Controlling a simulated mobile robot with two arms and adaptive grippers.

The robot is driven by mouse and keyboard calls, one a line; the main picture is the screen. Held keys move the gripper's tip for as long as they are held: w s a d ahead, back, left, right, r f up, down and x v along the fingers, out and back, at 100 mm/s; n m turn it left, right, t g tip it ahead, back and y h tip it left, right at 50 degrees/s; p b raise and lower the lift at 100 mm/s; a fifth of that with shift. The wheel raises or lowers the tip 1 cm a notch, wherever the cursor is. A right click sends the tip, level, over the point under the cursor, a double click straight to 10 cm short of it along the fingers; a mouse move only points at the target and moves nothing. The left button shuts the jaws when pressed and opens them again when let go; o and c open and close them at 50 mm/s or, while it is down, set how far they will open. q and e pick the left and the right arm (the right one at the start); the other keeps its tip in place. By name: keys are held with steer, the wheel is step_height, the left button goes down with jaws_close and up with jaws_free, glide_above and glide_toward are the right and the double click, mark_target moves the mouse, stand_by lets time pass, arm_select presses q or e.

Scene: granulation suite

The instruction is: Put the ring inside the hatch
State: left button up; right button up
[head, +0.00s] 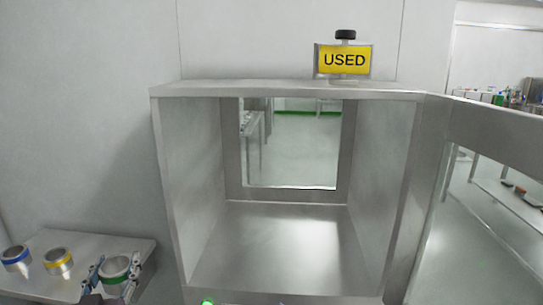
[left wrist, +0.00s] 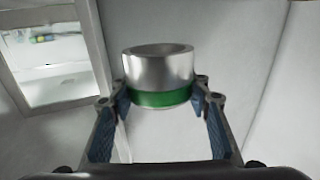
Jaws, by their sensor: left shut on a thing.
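A metal ring with a green band (head: 116,268) is at the lower left of the head view, in front of a shelf. My left gripper (head: 114,281) is shut on it, with one finger on each side. In the left wrist view the same ring (left wrist: 158,72) sits upright between the two fingertips (left wrist: 160,105). The hatch (head: 285,240) is a grey box with an open front in the middle of the head view, and its floor is bare. The ring is outside the hatch, to the left and lower. My right gripper is not in view.
A shelf (head: 50,240) at the lower left bears a blue-banded ring (head: 16,258) and a yellow-banded ring (head: 59,262). The hatch door (head: 490,128) stands open to the right. A yellow "USED" sign (head: 343,60) stands on top. The hatch's left wall (head: 193,180) lies between ring and interior.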

arm_select(q)
steer(key=s+d+f+m+h, duration=0.1)
steer(key=s+d+f+h, duration=0.1)
steer(key=d, duration=0.4)
steer(key=s+d+f+m+h, duration=0.2)
steer(key=s+d+f, duration=0.2)
steer(key=s+d, duration=0.3)
steer(key=shift+s+d+f+t, duration=0.25)
steer(key=shift+s+d+t, duration=0.05)
steer(key=shift+a+f, duration=0.1)
steer(key=shift+a, duration=0.05)
stand_by(0.3)
